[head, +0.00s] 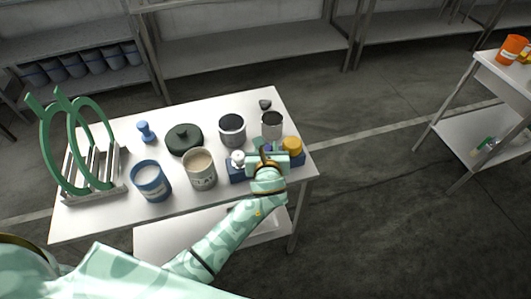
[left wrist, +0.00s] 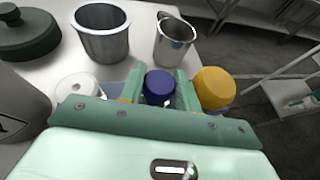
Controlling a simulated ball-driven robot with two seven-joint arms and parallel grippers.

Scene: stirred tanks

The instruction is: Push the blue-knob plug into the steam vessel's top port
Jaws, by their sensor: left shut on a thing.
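The blue-knob plug (left wrist: 160,87) is between the two fingers of my left gripper (left wrist: 160,88), which is shut on its knob. In the head view my left gripper (head: 267,160) is over the dark blue block (head: 237,174) at the table's front right, hiding most of the plug. A white knob (left wrist: 77,88) is on the left and a yellow knob (left wrist: 213,88) on the right. I cannot tell whether the plug is still seated. I cannot tell which vessel is the steam vessel, and no top port is distinct. My right gripper is not in view.
On the white table (head: 110,215) are a blue pot (head: 152,182), a cream pot (head: 200,170), a dark pot (head: 232,130), a steel jug (head: 271,125), a dark green lid (head: 184,139), a blue piece (head: 146,132) and a rack with green rings (head: 90,185). A side table (head: 470,95) stands right.

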